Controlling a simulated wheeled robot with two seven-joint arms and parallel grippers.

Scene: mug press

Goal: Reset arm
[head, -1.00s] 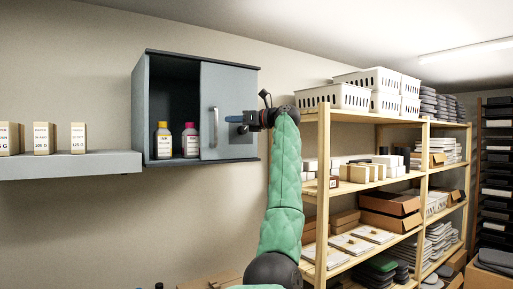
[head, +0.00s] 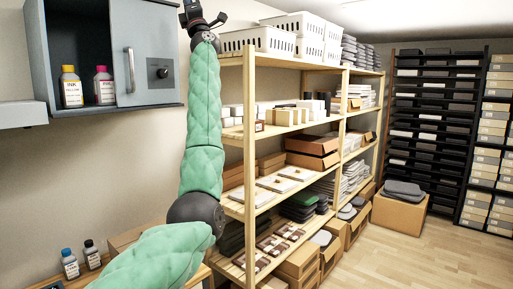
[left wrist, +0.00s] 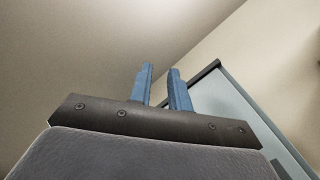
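My left gripper (head: 190,8) is at the top edge of the head view, right of the wall cabinet and apart from it. Its fingertips are mostly cut off there. In the left wrist view its two blue fingers (left wrist: 160,72) stand apart with nothing between them. The grey wall cabinet (head: 147,28) has its left part open. A yellow-capped bottle (head: 71,88) and a magenta-capped bottle (head: 104,87) stand upright inside. The cabinet also shows in the left wrist view (left wrist: 228,108). My right gripper is not in view.
A wooden shelf rack (head: 249,150) with white baskets (head: 262,40) and boxes stands close to my raised arm. A blue-capped bottle (head: 69,265) and a black-capped bottle (head: 91,256) stand at lower left. The floor (head: 435,245) is clear at right.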

